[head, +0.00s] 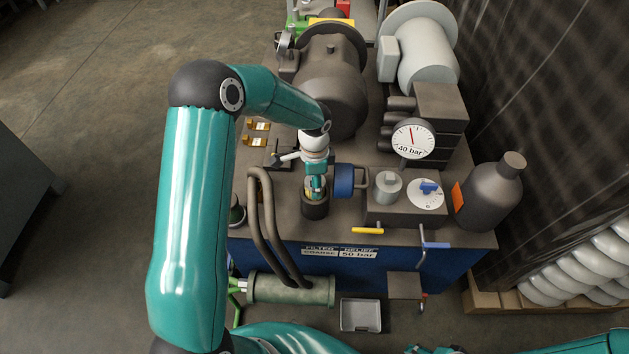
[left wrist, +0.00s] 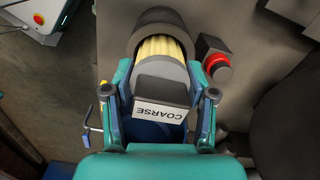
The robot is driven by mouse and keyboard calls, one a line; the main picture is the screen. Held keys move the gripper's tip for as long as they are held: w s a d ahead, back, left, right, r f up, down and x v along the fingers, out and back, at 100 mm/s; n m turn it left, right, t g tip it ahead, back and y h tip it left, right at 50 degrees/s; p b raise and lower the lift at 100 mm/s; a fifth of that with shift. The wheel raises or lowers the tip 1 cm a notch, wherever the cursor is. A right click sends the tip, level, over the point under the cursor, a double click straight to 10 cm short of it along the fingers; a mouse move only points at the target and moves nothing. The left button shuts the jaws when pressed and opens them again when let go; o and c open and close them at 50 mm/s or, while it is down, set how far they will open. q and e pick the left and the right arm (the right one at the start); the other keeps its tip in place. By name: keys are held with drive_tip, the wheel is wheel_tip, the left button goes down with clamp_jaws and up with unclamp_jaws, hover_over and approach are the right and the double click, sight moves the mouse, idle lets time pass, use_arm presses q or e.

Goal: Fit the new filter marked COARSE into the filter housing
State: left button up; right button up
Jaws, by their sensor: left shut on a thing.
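My left gripper (head: 316,186) is shut on the new filter (left wrist: 162,48), with one finger on each side of its grey end. The filter has yellow pleats and a white label reading COARSE (left wrist: 160,112). Its pleated part enters the dark round mouth of the filter housing (left wrist: 166,17), and some pleats still show outside. In the head view the housing (head: 315,208) is a dark cup on the machine's deck, with the gripper right above it. How deep the filter sits is hidden. Only teal parts of my right arm show at the bottom edge; its gripper is not clear.
The plate (head: 340,252) on the machine's front reads FILTER COARSE and RELIEF 50 bar. A blue round part (head: 344,181) stands close right of the housing, and bent hoses (head: 262,215) run to its left. A gauge (head: 413,139) and dark bottle (head: 490,192) stand farther right.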

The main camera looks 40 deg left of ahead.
use_arm(q)
drive_tip(key=shift+f+b, duration=0.75)
drive_tip(key=shift+f, duration=0.25)
drive_tip(key=o, duration=1.2)
drive_tip(key=shift+o, duration=0.2)
wheel_tip(320, 180, up, 12)
drive_tip(key=shift+f, duration=0.1)
